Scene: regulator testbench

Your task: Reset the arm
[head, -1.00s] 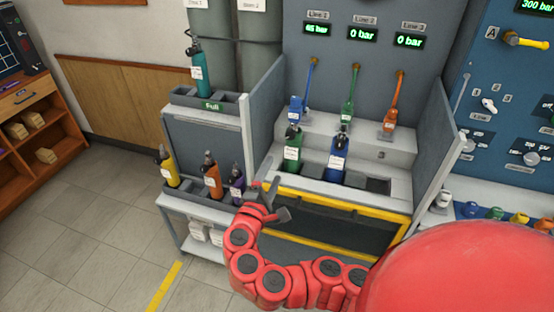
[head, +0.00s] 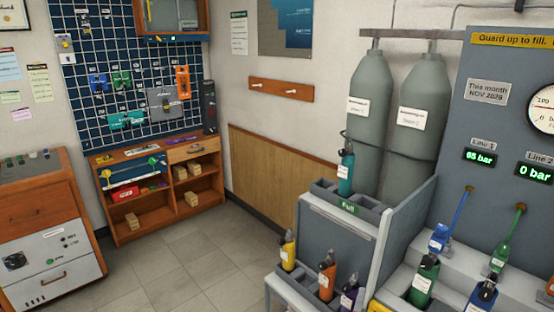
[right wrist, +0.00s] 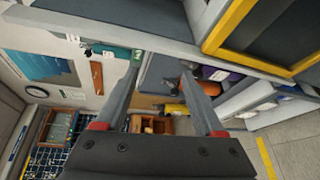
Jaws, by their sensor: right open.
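My right gripper (right wrist: 160,62) shows in the right wrist view. Its two grey fingers stand apart with nothing between them. Beyond the fingers are the bottle rack and the yellow-edged bench (right wrist: 222,30). A yellow bottle (right wrist: 174,109), an orange bottle (right wrist: 189,86) and a purple bottle (right wrist: 218,74) show past the fingers, partly hidden. No part of my arms is visible in the head view. My left gripper is in neither view.
The rack labelled "Full" (head: 349,207) holds a teal bottle (head: 345,172) upright. Yellow (head: 288,251), orange (head: 327,278) and purple bottles stand below. Green (head: 424,282) and blue bottles stand at the bench. Open floor (head: 190,265) lies left of the rack.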

